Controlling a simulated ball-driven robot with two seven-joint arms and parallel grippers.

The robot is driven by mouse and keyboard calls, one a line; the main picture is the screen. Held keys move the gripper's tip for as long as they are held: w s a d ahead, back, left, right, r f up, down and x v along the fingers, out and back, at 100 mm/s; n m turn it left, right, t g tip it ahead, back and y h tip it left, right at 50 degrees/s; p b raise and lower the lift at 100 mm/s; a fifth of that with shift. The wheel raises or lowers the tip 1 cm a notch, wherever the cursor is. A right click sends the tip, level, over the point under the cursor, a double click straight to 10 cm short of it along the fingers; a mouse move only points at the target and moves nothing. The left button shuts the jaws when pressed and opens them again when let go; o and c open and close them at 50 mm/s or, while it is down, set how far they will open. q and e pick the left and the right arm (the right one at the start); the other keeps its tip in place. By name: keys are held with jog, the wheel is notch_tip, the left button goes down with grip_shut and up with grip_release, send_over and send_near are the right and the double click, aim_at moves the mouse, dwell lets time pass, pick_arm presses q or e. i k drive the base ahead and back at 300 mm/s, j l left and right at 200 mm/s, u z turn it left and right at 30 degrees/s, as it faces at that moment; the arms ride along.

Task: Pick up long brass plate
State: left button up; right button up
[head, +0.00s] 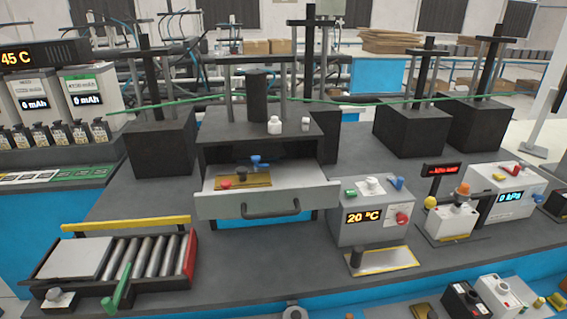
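A long, flat brass-coloured plate (258,181) lies in the open drawer (290,202) of the dark grey cabinet at the middle of the bench. A red knob (226,184) sits at its left end. A blue valve-like piece (260,162) is at its back edge; I cannot tell whether these are fixed to the plate. Neither of my grippers is in the head view.
The drawer's dark handle (270,210) faces me. A roller tray (120,258) with a green lever (118,290) stands at left. A 20 °C box (370,212) stands right of the drawer, with a yellow-edged plate (388,261) before it. The bench between is clear.

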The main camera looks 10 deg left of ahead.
aim_at(243, 179)
jog(key=k+l+z, duration=0.35)
jog(key=l, duration=0.3)
jog(key=k+l+z, duration=0.15)
jog(key=k+l, duration=0.1)
jog(key=l, duration=0.1)
